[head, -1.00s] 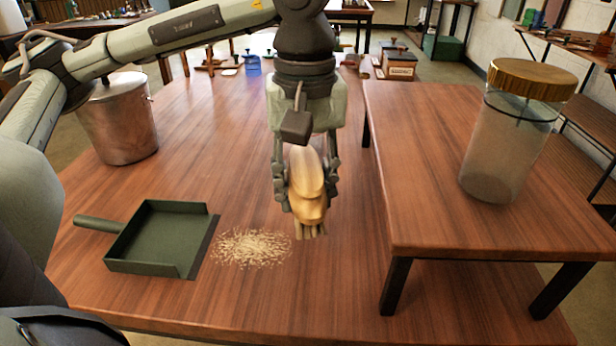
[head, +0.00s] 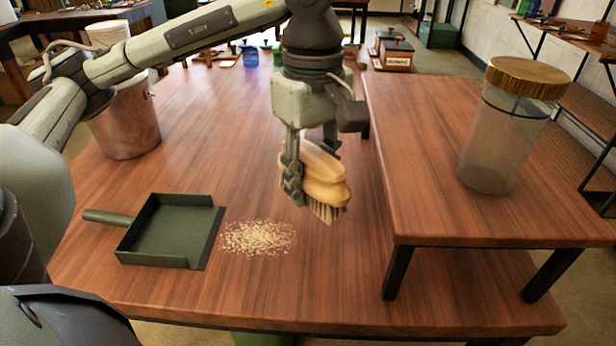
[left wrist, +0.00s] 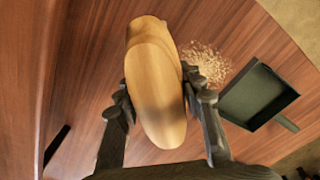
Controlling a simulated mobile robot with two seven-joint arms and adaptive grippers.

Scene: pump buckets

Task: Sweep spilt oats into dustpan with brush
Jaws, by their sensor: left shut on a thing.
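The spilt oats (head: 258,237) lie in a loose patch on the wooden table, and they also show in the left wrist view (left wrist: 207,64). The green dustpan (head: 168,233) lies just left of them, its open edge facing the oats and its handle pointing left. It also shows in the left wrist view (left wrist: 258,97). My left gripper (head: 308,178) is shut on the wooden brush (head: 326,180), right of and beyond the oats. The brush is tilted, bristles down; I cannot tell whether they touch the table. Its wooden back fills the space between the fingers (left wrist: 155,85). My right gripper is not in view.
A raised wooden shelf (head: 440,170) stands on the right, with a large gold-lidded jar (head: 500,135) on it. A metal pot (head: 127,125) stands at the back left.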

